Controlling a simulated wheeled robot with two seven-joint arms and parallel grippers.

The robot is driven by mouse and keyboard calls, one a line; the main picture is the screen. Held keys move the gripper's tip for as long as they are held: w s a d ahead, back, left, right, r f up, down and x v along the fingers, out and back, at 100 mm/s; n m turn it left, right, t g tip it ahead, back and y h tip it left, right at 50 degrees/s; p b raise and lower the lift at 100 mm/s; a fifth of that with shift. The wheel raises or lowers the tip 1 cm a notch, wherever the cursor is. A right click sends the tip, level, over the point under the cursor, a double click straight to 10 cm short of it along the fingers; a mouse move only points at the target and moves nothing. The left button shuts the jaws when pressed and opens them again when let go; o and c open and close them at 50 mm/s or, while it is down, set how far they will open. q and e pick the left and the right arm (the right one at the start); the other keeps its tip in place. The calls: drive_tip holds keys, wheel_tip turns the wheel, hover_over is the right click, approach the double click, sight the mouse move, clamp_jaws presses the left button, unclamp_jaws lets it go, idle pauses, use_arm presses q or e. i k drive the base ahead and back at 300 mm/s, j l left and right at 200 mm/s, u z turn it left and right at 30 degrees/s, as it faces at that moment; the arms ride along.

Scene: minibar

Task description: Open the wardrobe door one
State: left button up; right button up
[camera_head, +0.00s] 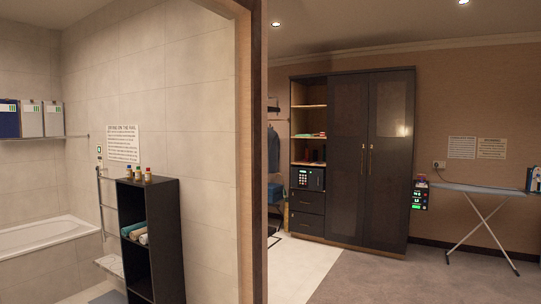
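A dark wardrobe (346,205) stands against the back wall, right of the picture's middle. It has two tall doors side by side, the left door (346,150) and the right door (392,150). Both doors look shut. Each has a slim vertical brass handle near the seam between them, the left handle (363,158) and the right handle (370,158). I cannot tell which door is door one. Left of the doors the wardrobe has open lit shelves, a safe (308,179) and drawers (306,212). Neither of my grippers is in view.
A wooden doorframe (251,150) and tiled wall stand between the bathroom at left and the room. A black shelf unit (165,240) stands at left. An ironing board (475,190) stands right of the wardrobe. Carpet (385,280) before the wardrobe is clear.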

sight(347, 123)
drive_tip(key=i+z, duration=0.4)
drive_tip(key=i, duration=0.6)
drive_tip(key=i+l+z, duration=0.25)
drive_tip(key=i, duration=1.1)
drive_tip(key=i+j+z, duration=0.25)
drive_tip(key=i, duration=1.05)
drive_tip(key=i+j+u, duration=0.15)
drive_tip(key=i+u, duration=0.15)
drive_tip(key=i, duration=0.25)
drive_tip(key=i+u, duration=0.3)
drive_tip(key=i, duration=0.25)
drive_tip(key=i+l+u, duration=0.1)
drive_tip(key=i+u, duration=0.2)
drive_tip(key=i, duration=0.25)
drive_tip(key=i+l+u, duration=0.3)
drive_tip(key=i, duration=0.25)
drive_tip(key=i+j, duration=0.1)
drive_tip(key=i, duration=0.6)
drive_tip(key=i+j, duration=0.15)
drive_tip(key=i, duration=0.55)
drive_tip(key=i+j+z, duration=0.35)
drive_tip(key=i, duration=0.3)
drive_tip(key=i+j+z, duration=0.35)
drive_tip(key=i+j, duration=0.2)
drive_tip(key=j, duration=0.2)
